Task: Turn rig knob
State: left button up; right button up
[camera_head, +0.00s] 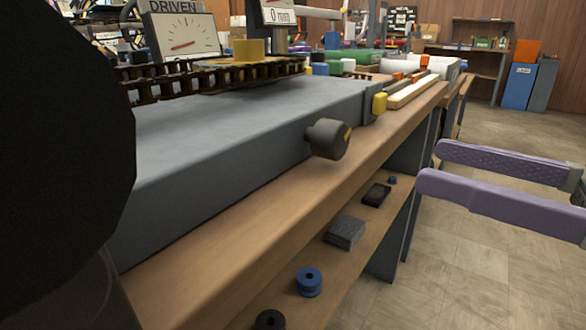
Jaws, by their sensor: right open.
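The black rig knob (327,138) with a yellow mark on its face sticks out from the front side of the grey rig (230,133). My right gripper (430,168) comes in from the right edge with two purple fingers spread apart. It is open and empty, to the right of the knob and clear of the bench. My left gripper is not in view. A large dark shape covers the left side of the picture and hides part of the rig.
The rig stands on a wooden bench (245,217) with a lower shelf (385,225) holding a blue spool (309,281) and a grey block (345,233). A chain and a dial (184,34) are above. Open floor lies right.

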aim_at(343, 143)
jog(key=b+x, duration=0.1)
jog(key=x, duration=0.8)
jog(key=shift+f, duration=0.1)
grip_shut()
dwell(0.5)
